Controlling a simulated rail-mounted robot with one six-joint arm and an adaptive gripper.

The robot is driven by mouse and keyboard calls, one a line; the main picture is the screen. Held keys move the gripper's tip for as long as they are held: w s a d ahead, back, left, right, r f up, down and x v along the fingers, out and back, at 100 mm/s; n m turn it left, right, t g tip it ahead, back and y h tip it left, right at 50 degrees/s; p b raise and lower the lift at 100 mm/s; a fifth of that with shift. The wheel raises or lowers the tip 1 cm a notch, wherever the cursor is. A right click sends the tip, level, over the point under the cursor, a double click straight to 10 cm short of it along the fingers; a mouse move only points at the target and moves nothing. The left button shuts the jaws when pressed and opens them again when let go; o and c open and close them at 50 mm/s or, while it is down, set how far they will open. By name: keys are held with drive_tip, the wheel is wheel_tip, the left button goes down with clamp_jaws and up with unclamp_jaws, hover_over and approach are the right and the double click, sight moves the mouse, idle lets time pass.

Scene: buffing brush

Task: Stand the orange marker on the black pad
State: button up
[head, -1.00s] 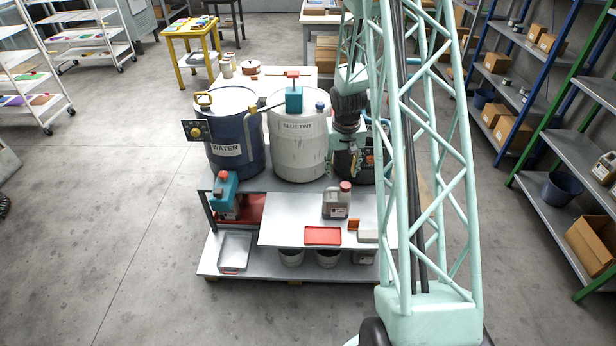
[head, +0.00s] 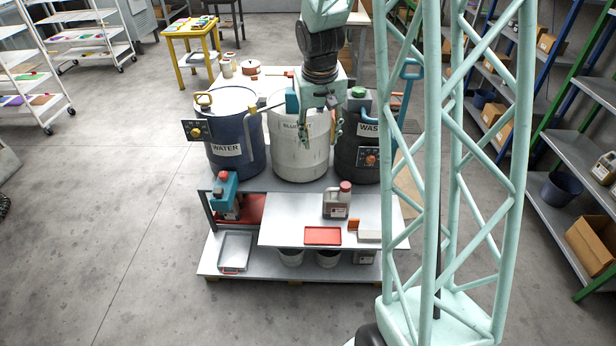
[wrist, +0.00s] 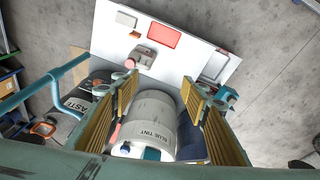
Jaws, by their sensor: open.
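A small orange block (head: 353,224), possibly the orange marker, sits on the grey-white shelf top between a red tray and a pale block. It also shows in the wrist view (wrist: 136,34), near the top. I cannot make out a black pad in either view. My gripper (head: 320,137) points down in front of and above the BLUE TINT drum, well above and behind the orange block. In the wrist view my gripper (wrist: 159,82) has its fingers wide apart, with nothing between their tips. The drum shows below the gap.
The WATER drum (head: 235,130), BLUE TINT drum (head: 290,155) and WASTE drum (head: 360,155) stand in a row behind the shelf top. A red tray (head: 323,235) and a grey jug with a red cap (head: 337,203) are near the orange block. Open floor lies left.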

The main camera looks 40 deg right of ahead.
drive_tip(key=s+a+r+n+t, duration=0.1)
drive_tip(key=s+a+r, duration=0.6)
drive_tip(key=a+r, duration=0.25)
drive_tip(key=s+a+r+n, duration=0.1)
drive_tip(key=s+a+r, duration=0.65)
drive_tip(key=r, duration=0.25)
drive_tip(key=s+a+r+n+y, duration=0.1)
drive_tip(key=s+a+r, duration=0.1)
drive_tip(key=s+a, duration=0.4)
drive_tip(key=s+a+r+n+t, duration=0.1)
drive_tip(key=s+a+r, duration=0.2)
drive_tip(key=s, duration=1.1)
drive_tip(key=a, duration=0.3)
drive_tip(key=shift+r+n+y, duration=0.2)
drive_tip(key=shift+n+y, duration=0.1)
drive_tip(key=shift+y, duration=0.1)
drive_tip(key=shift+o, duration=0.5)
drive_tip(key=shift+a, duration=0.1)
drive_tip(key=shift+f, duration=0.1)
drive_tip(key=shift+f+b, duration=1.8)
drive_tip(key=shift+b, duration=0.15)
drive_tip(key=shift+s, duration=0.1)
